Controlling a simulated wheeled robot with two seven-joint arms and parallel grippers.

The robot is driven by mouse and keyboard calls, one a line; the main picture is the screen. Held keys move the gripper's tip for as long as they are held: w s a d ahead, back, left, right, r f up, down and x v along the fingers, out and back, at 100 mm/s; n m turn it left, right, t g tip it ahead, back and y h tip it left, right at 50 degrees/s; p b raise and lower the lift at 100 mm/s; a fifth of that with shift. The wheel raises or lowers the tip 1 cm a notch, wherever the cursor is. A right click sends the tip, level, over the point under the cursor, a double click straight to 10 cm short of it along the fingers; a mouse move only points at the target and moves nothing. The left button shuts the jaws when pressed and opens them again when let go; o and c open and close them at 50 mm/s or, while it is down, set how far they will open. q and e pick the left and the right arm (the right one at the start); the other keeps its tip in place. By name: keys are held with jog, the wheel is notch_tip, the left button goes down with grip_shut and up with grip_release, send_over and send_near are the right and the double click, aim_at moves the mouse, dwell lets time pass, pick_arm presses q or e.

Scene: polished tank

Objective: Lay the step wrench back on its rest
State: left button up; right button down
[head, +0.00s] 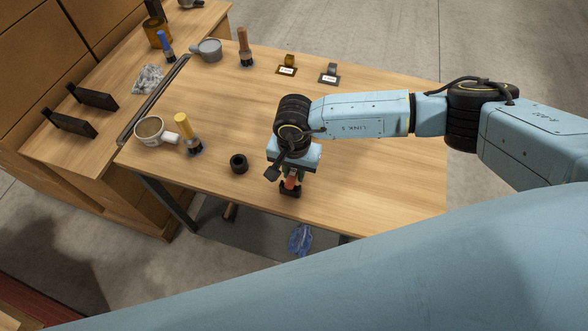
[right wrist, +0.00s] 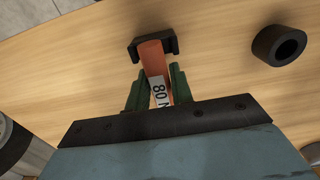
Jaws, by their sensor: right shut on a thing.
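In the right wrist view, the tool's far end meets a black U-shaped piece (right wrist: 137,50). I cannot tell whether that piece belongs to the tool or stands on the table. Two black brackets (head: 96,96) (head: 74,124) on the left bench look like a rest. My left gripper is not in view.
A black ring (head: 239,164), a yellow-handled tool (head: 187,135) and a mug (head: 151,131) stand left of the gripper. A grey cup (head: 208,50), a brown-handled tool (head: 244,48) and two small labelled stands (head: 287,66) (head: 329,73) are at the back. The table's right is clear.

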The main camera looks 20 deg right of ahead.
jog(key=shift+f+b, duration=0.4)
jog(key=c, duration=1.1)
grip_release()
jog(key=shift+c, duration=0.2)
jog(key=shift+r+p, duration=2.6)
jog(key=shift+r, duration=1.4)
